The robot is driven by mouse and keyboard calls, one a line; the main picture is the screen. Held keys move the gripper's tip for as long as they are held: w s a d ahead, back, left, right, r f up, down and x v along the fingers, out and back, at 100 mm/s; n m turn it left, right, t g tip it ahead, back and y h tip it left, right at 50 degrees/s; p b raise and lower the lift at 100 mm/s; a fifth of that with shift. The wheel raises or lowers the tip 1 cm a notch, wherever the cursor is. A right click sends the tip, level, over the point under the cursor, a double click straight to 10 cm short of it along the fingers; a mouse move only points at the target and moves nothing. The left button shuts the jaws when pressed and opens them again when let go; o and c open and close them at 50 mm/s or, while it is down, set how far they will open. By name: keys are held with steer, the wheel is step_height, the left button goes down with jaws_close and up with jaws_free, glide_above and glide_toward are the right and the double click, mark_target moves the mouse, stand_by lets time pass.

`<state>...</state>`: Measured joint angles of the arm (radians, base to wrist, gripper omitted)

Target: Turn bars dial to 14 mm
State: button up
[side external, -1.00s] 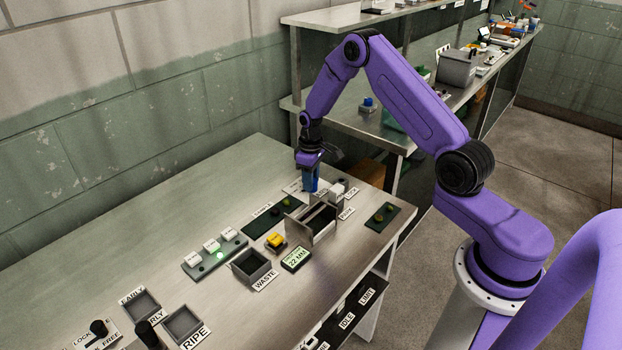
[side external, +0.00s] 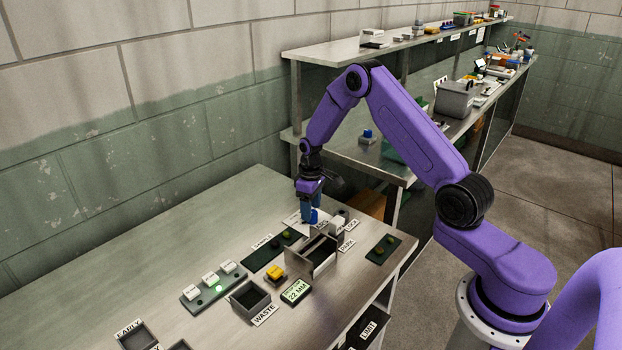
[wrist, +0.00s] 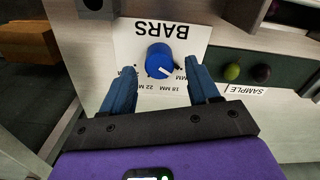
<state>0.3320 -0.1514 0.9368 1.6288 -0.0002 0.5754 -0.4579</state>
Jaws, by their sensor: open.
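The bars dial (wrist: 160,60) is a round blue knob with a white pointer line, on a white plate (wrist: 128,50) marked BARS, upside down in the wrist view. Its pointer slants toward the lower right among the mm marks; which mark it meets I cannot tell. My gripper (wrist: 161,72) is open, with one blue finger on each side of the knob and visible gaps between. In the side view my gripper (side external: 309,213) points down at the knob, which is partly hidden. A small green display (side external: 295,291) reads 22 MM.
A metal sizer box (side external: 322,256) and a white block (side external: 337,226) stand close to the dial. A dark sample tray (side external: 270,252) with small fruits lies to the left. A yellow button (side external: 274,272) and a waste bin (side external: 249,299) are nearer. The table's left rear is clear.

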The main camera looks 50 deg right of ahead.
step_height(320, 180, up, 16)
stand_by(0.4)
steer(key=s+a+r+n, duration=0.2)
steer(key=s+a+r, duration=0.1)
steer(key=s+a, duration=0.5)
steer(key=s+a+r+n, duration=0.2)
steer(key=s+a, duration=0.4)
steer(key=a, duration=0.3)
steer(key=s+n, duration=0.5)
steer(key=s, duration=1.8)
steer(key=shift+s, duration=0.25)
steer(key=shift+a, duration=0.1)
